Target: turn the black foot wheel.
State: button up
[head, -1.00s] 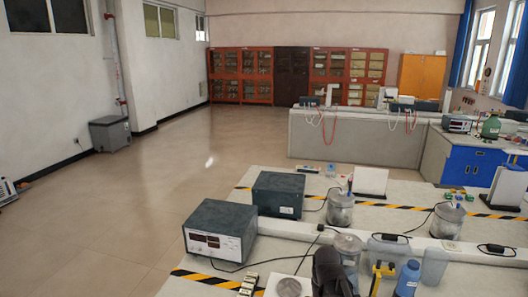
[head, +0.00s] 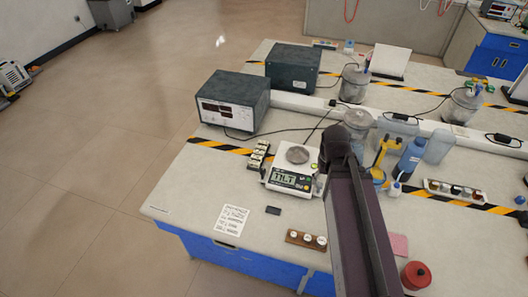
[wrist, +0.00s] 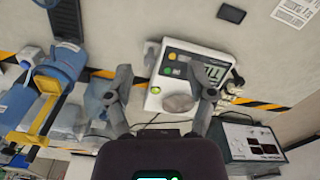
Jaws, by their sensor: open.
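A white balance (head: 290,180) with a green-lit display and a round grey pan (head: 297,155) stands on the bench. The balance also shows in the wrist view (wrist: 185,62), upside down. My gripper (wrist: 166,85) is open and empty. In the wrist view its fingers are apart on either side of the balance's pan area; I cannot tell its height above it. In the head view my dark arm comes in from the lower right and hides the fingertips.
A small black block (head: 273,210) and a printed sheet (head: 232,219) lie in front. A blue bottle (head: 411,158) and yellow stand (head: 384,155) are right of my arm. Dark instrument boxes (head: 235,102) stand behind.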

jog(key=w+a+n, duration=0.9)
jog(key=w+a, duration=0.1)
jog(key=n, duration=0.8)
send_over(263, 170)
jog(key=shift+f+b, duration=0.4)
jog(key=shift+f, duration=0.05)
jog(key=shift+f, duration=0.25)
notch_tip(263, 170, down, 13)
jog(key=b, duration=1.3)
jog(key=shift+f+b, duration=0.15)
jog(key=shift+b, duration=0.25)
jog(key=shift+s, duration=0.1)
grip_shut()
